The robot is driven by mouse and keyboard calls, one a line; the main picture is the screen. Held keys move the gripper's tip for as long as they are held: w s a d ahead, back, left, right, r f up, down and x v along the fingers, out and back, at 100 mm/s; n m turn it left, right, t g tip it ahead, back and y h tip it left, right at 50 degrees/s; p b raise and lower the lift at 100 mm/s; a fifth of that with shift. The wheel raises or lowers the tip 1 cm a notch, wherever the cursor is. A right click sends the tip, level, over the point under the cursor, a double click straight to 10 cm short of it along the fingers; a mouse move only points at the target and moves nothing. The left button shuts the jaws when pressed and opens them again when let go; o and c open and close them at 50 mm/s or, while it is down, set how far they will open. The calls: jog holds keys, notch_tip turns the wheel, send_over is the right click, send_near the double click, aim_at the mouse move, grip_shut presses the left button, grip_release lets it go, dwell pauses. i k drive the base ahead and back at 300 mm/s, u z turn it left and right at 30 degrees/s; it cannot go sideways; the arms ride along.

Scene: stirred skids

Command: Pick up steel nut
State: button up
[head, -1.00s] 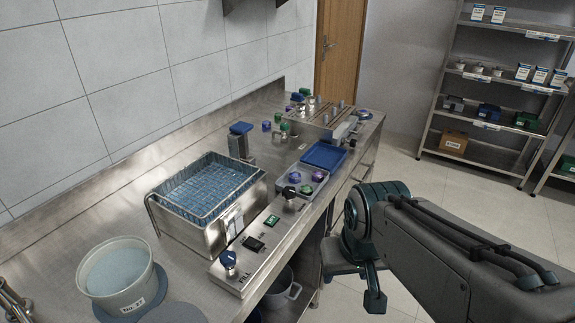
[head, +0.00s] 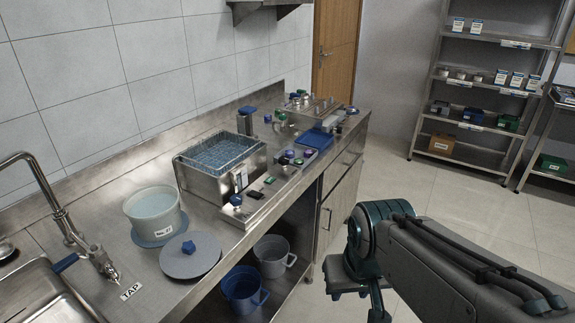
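I cannot pick out a steel nut for sure; the small parts on the counter are too small to tell. A small grey tray (head: 297,158) on the counter holds several small blue, purple, green and dark pieces. More small coloured pieces stand near the rack (head: 312,108) at the counter's far end. My gripper (head: 362,292) hangs in front of the counter over the floor, to the right of the cabinet and well apart from the small parts. Nothing shows in it, and its finger gap is not clear from this angle.
On the steel counter stand a basin with a wire basket (head: 222,160), a white tub (head: 155,212), a round lid (head: 190,256) and a tap (head: 62,215). Pots (head: 243,290) sit on the shelf below. Shelving (head: 490,90) stands at the back right; the floor between is clear.

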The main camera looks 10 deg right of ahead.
aim_at(290, 153)
jog(key=u, duration=0.55)
jog(key=k, duration=0.15)
jog(key=z, duration=1.75)
jog(key=i, duration=2.15)
jog(key=u, duration=1.8)
jog(key=i, duration=0.9)
jog(key=u, duration=0.1)
